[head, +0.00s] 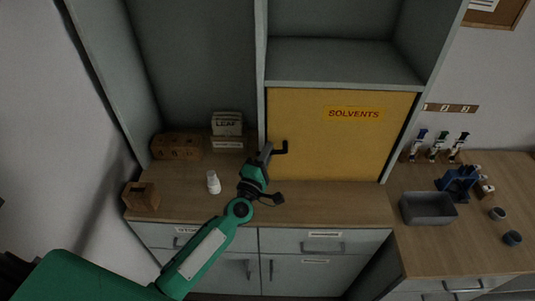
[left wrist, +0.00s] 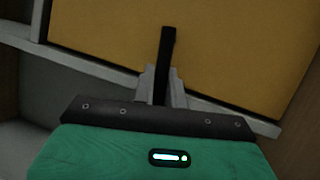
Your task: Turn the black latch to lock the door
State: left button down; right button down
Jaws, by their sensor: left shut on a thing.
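The yellow door (head: 340,140) with a SOLVENTS label (head: 354,114) is closed in the cabinet. The black latch (head: 280,149) is at the door's left edge in the head view, bent, with a short upturned end on the right. In the left wrist view the latch (left wrist: 167,48) is a black bar reaching out from between the fingers across the yellow door (left wrist: 230,45). My left gripper (head: 267,150) is at the latch, and in the left wrist view its grey fingers (left wrist: 162,85) are shut on the bar. My right gripper is not in view.
A white bottle (head: 213,182) stands on the wooden counter (head: 310,205) left of my left arm. Wooden boxes (head: 177,146) and a LEAF box (head: 227,127) stand behind it. A grey bin (head: 428,208) and a blue device (head: 458,182) are at the right.

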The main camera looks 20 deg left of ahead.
pick_arm(q)
jog(key=shift+w+d+f+n+t+y+b, duration=0.15)
jog(key=shift+f+n+t+y+b, duration=0.45)
jog(key=shift+n+b, duration=1.2)
jog(key=shift+s+d+f+n+t+y+b, duration=0.25)
jog(key=shift+n+y+b, duration=0.85)
jog(key=shift+b, duration=1.2)
jog(key=shift+w+d+f+n+t+y+b, duration=0.25)
jog(key=shift+f+n+y+b, duration=0.35)
jog(key=shift+n+b, duration=1.25)
jog(key=shift+m, duration=0.25)
jog(key=c, duration=1.4)
grip_release()
jog(key=shift+c, duration=0.2)
jog(key=shift+b, duration=0.3)
